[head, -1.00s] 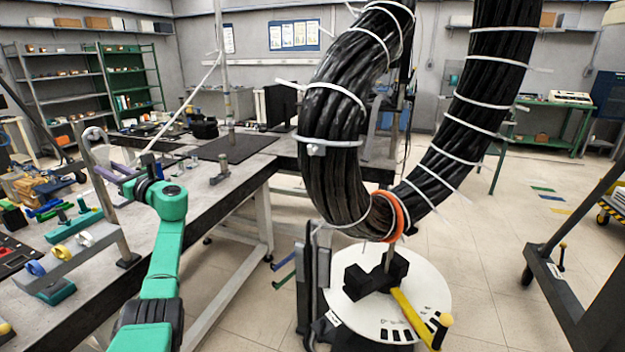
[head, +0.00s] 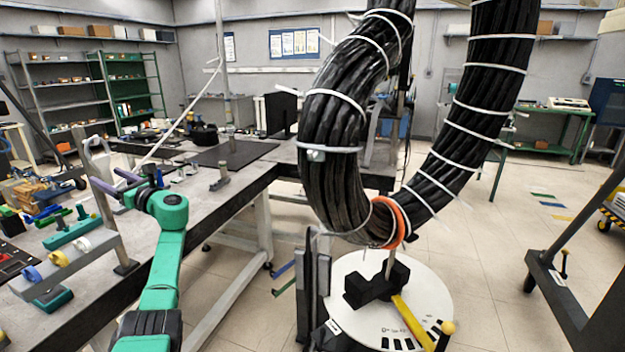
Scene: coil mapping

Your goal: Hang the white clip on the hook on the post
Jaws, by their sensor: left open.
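A white ring-shaped clip (head: 83,243) sits on a grey rail (head: 75,268) at the left of the workbench, beside a yellow clip (head: 59,258) and a blue clip (head: 32,273). A slanted grey post (head: 112,232) on a dark foot stands just right of the rail. My left gripper (head: 114,183), with purple fingers, is open and empty. In the picture it is above the rail and near the post's top, apart from the white clip. My right gripper is out of view.
A large black cable bundle (head: 335,130) with white ties hangs at centre, over a round white base (head: 430,305). Tools and small parts crowd the workbench (head: 205,210) at left. A short grey post (head: 220,176) stands farther back.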

